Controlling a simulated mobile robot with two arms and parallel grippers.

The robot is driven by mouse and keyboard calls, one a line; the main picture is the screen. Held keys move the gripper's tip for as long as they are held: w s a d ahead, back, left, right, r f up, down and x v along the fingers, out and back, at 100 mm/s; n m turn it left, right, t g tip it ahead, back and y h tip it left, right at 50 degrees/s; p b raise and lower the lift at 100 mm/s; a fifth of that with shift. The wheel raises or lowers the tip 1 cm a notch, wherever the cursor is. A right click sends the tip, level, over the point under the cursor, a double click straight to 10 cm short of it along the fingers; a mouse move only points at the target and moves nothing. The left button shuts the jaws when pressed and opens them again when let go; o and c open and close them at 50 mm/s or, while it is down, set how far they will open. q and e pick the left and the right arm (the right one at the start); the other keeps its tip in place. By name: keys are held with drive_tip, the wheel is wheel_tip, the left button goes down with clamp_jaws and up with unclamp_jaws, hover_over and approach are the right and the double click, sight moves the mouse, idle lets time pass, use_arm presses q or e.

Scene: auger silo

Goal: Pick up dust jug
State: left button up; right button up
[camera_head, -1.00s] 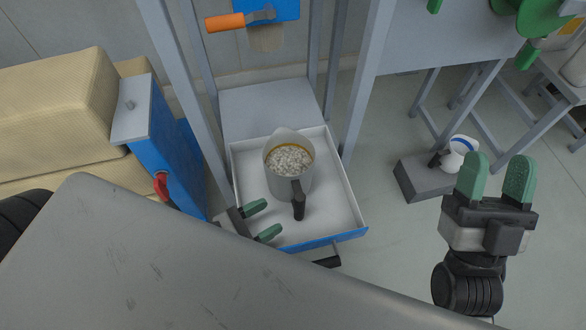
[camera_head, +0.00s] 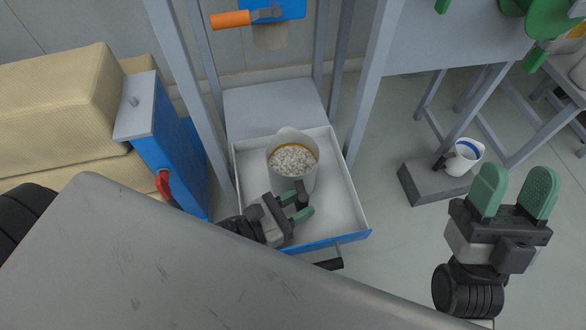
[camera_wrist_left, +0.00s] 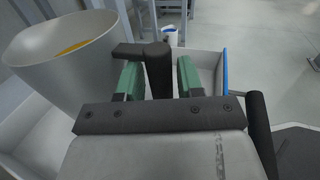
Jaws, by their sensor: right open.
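A grey jug (camera_head: 308,178) filled with pale pellets stands upright in the open tray. A smaller white jug (camera_head: 459,165) with a blue band stands on a grey block; it also shows in the left wrist view (camera_wrist_left: 169,38). No label shows which is the dust jug. My left gripper (camera_head: 300,204) is open, its green fingers on either side of the grey jug's black handle (camera_wrist_left: 158,70), with small gaps visible in the left wrist view. My right gripper (camera_head: 514,182) is open and empty, in front of the white jug in the picture.
The white tray (camera_head: 345,205) has a blue front and sits between grey posts. A blue box (camera_head: 170,150) with a red handle and beige sacks (camera_head: 55,95) are at left. A spout with an orange handle (camera_head: 230,19) hangs above. Bare floor (camera_head: 400,260) lies right of the tray.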

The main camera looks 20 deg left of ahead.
use_arm(q)
clamp_jaws()
drive_tip(key=shift+r, duration=0.15)
